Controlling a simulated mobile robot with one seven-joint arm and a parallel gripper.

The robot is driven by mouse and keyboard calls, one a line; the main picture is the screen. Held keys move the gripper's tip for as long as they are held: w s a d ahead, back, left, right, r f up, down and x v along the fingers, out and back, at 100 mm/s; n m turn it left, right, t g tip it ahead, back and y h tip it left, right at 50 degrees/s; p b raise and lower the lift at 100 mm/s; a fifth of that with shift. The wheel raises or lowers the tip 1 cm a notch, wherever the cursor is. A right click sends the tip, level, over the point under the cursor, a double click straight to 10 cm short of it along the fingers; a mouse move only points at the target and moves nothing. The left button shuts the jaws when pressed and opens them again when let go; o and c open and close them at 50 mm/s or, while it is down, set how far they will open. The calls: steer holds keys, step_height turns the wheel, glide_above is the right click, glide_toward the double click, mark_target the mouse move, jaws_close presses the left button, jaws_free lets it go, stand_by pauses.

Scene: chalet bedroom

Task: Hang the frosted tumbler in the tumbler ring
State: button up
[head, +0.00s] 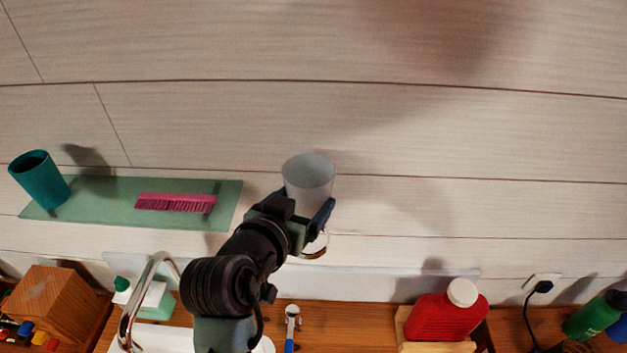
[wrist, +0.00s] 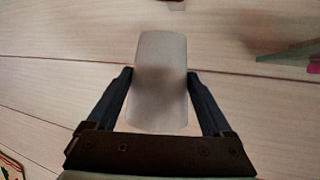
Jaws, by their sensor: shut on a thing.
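The frosted tumbler (head: 309,177) is a pale, translucent cup, held close to the plank wall in the head view. My gripper (head: 305,207) is shut on it, one finger on each side. In the wrist view the tumbler (wrist: 160,85) fills the space between the two fingers of my gripper (wrist: 162,88). The tumbler ring (head: 315,247) is a metal loop on the wall, just below the tumbler in the head view. My gripper hides part of the ring. I cannot tell whether the tumbler's base touches it.
A green glass shelf (head: 100,212) on the left holds a teal cup (head: 40,180) and a pink brush (head: 176,202). Below are a chrome tap (head: 135,300), a soap bottle (head: 150,297) and a red bottle (head: 446,312). The wall right of the tumbler is clear.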

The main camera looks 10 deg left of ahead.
steer(key=shift+s+f+b, duration=0.25)
steer(key=shift+f+b, duration=0.4)
steer(key=shift+f, duration=0.05)
steer(key=shift+f+b, duration=1.25)
steer(key=shift+f, duration=0.4)
steer(key=shift+f+b, duration=2.1)
steer(key=shift+f, duration=0.4)
steer(key=o, duration=1.4)
steer(key=b+v, duration=0.3)
steer(key=v, duration=1)
